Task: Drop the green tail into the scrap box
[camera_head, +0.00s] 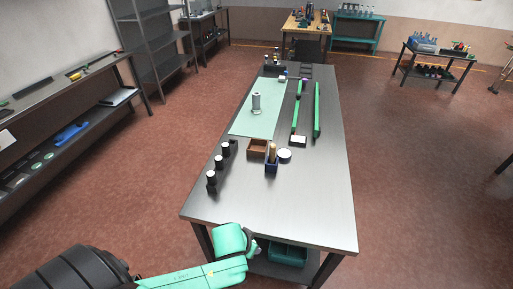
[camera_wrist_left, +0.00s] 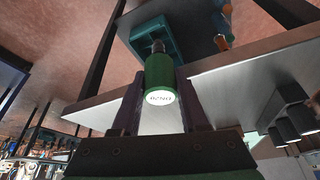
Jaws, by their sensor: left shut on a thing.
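In the left wrist view my left gripper (camera_wrist_left: 160,106) is shut on a short green cylinder, the green tail (camera_wrist_left: 159,72). It has a white, lettered end face and a dark narrower part at the other end. In the head view my left gripper (camera_head: 255,246) is at the table's near edge; the tail is too small or hidden to make out there. A teal open box (camera_head: 287,255), which may be the scrap box, sits under the table's near end. It also shows in the left wrist view (camera_wrist_left: 138,38), beyond the tail. My right gripper is in neither view.
The steel table (camera_head: 310,205) is bare at its near end. Farther back are black cylinders (camera_head: 218,162), a wooden box (camera_head: 258,147), a blue holder (camera_head: 271,165), a green mat (camera_head: 250,122) and a long green bar (camera_head: 317,110). The table edge overhangs the teal box.

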